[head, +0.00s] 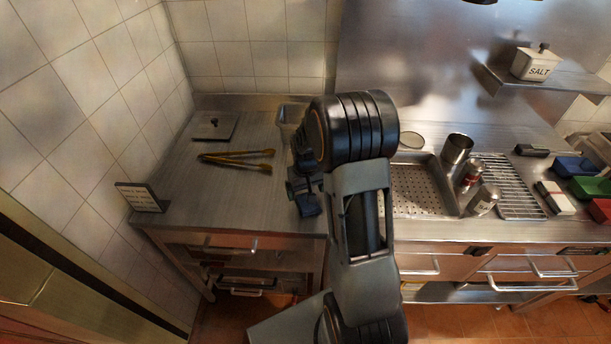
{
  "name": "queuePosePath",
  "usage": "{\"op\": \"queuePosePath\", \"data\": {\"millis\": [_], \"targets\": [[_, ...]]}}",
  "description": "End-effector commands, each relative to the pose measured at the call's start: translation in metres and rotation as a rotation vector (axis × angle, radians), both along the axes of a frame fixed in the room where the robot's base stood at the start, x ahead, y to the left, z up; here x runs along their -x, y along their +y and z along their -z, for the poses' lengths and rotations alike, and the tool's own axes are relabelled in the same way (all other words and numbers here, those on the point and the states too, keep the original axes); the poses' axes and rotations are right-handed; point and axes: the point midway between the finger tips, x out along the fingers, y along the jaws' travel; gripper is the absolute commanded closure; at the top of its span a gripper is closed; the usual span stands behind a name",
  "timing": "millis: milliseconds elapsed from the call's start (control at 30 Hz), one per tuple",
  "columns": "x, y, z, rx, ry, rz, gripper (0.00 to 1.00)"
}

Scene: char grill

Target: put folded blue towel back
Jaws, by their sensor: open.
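My gripper (303,199) is over the front right part of the left steel counter, partly hidden by my own arm. It is open, and I see nothing held in it. No folded blue towel can be clearly made out. A blue block-like thing (572,167) lies at the far right of the counter, well away from my gripper; I cannot tell whether it is cloth or a container. My arm hides part of the counter behind it.
A salt box (535,65) sits on a shelf.

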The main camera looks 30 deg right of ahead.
Motion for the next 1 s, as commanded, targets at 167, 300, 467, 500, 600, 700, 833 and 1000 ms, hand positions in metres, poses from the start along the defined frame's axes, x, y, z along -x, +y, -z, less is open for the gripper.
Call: {"op": "queuePosePath", "data": {"millis": [167, 300, 467, 500, 600, 700, 833, 1000], "targets": [[-0.001, 0.000, -0.036, 0.002, -0.007, 0.000, 0.03], [-0.001, 0.000, -0.062, 0.002, -0.006, 0.000, 0.03], [0.000, 0.000, -0.083, 0.000, -0.004, 0.000, 0.03], [0.000, 0.000, -0.087, 0.000, -0.004, 0.000, 0.03], [0.001, 0.001, -0.096, 0.002, -0.007, -0.002, 0.03], [0.009, 0.009, -0.111, 0.007, -0.031, -0.010, 0.03], [0.034, 0.030, -0.139, 0.019, -0.099, -0.031, 0.03], [0.080, 0.059, -0.169, 0.030, -0.209, -0.063, 0.03]]}}
